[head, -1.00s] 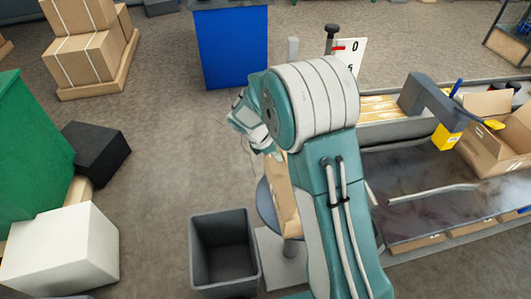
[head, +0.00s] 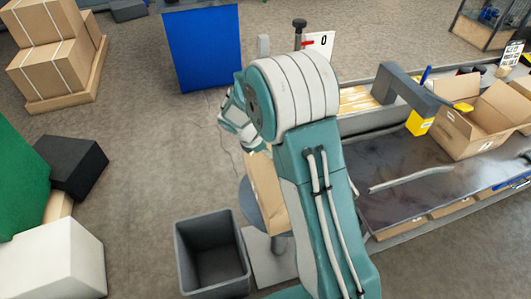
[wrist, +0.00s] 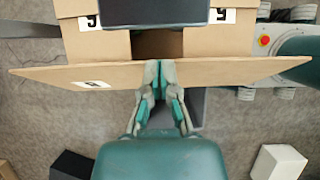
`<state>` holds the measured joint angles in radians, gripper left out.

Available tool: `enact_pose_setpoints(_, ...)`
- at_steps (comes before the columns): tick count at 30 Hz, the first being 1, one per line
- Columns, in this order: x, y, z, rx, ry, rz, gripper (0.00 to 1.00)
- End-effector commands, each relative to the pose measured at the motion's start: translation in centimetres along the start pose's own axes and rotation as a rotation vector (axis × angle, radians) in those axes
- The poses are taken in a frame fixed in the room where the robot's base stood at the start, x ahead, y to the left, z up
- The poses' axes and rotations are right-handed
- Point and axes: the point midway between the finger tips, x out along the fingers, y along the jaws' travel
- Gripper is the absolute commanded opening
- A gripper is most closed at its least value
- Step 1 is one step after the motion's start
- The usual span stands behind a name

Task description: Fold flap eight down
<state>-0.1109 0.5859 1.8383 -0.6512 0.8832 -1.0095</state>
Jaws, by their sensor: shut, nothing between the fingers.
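A brown cardboard box sits on a round stand, partly hidden behind my arm; a tan side of it (head: 266,188) shows in the head view. In the wrist view a wide flap (wrist: 215,72) lies across the picture, with a white label (wrist: 92,84) too small to read surely. Beyond it are two panels (wrist: 75,45) with labels that look like 9, and a dark gap between them. My gripper (wrist: 159,72) is shut and empty, its tips overlapping the middle of the flap; I cannot tell whether they touch. The head view hides my fingertips.
A dark bar (wrist: 152,12) crosses the top of the wrist view. A grey bin (head: 212,262) stands on the floor beside the stand. A bench (head: 400,185) with an open carton (head: 475,125) is at right. White (head: 55,265) and black (head: 75,165) boxes are at left.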

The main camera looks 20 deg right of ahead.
Motion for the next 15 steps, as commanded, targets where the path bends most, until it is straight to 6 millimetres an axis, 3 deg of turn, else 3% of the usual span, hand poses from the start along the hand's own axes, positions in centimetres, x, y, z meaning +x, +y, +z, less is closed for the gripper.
enact_pose_setpoints(15, -0.9, 0.0, -1.4, 0.000, 0.000, 0.001, 0.00)
